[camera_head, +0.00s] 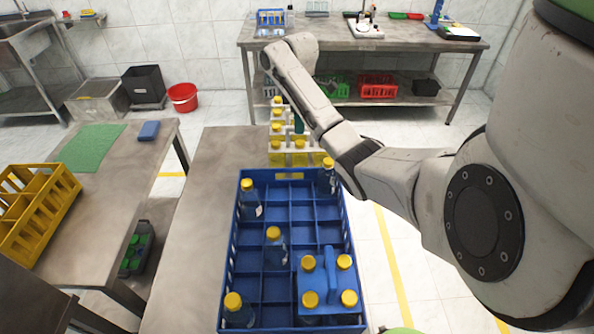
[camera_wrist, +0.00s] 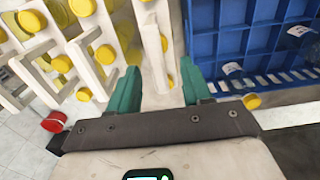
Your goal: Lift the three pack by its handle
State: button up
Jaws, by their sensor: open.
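Beyond the blue crate, pale carriers with yellow caps (camera_head: 277,127) stand in a cluster, partly hidden by my arm; I cannot tell which is the three pack. They fill the left and middle of the wrist view, where a pale upright bar (camera_wrist: 153,50) lies between my fingers in the picture, with a yellow cap beside it. My gripper (camera_wrist: 160,78) is open with two teal fingers; I see no contact with the bar. In the head view, a teal finger shows among the carriers. A blue handled carrier (camera_head: 330,272) with several yellow-capped bottles stands in the crate's near right.
The blue crate (camera_head: 229,265) has several loose yellow-capped bottles and many empty cells; it also shows in the wrist view (camera_wrist: 203,45). A yellow rack (camera_head: 35,210) stands on the left table. A back table (camera_head: 375,42) holds equipment. A red bucket (camera_head: 183,97) is on the floor.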

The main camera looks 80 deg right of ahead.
aim_at(300, 147)
jog(key=shift+s+d+f+p, duration=0.1)
jog(key=shift+f+p, duration=0.1)
jog(key=shift+f, duration=1.3)
jog(key=shift+d+f+p, duration=0.1)
jog(key=shift+f+p, duration=0.1)
jog(key=shift+f, duration=1.25)
jog(key=shift+c, duration=0.4)
grip_shut()
jog(key=shift+r, duration=0.15)
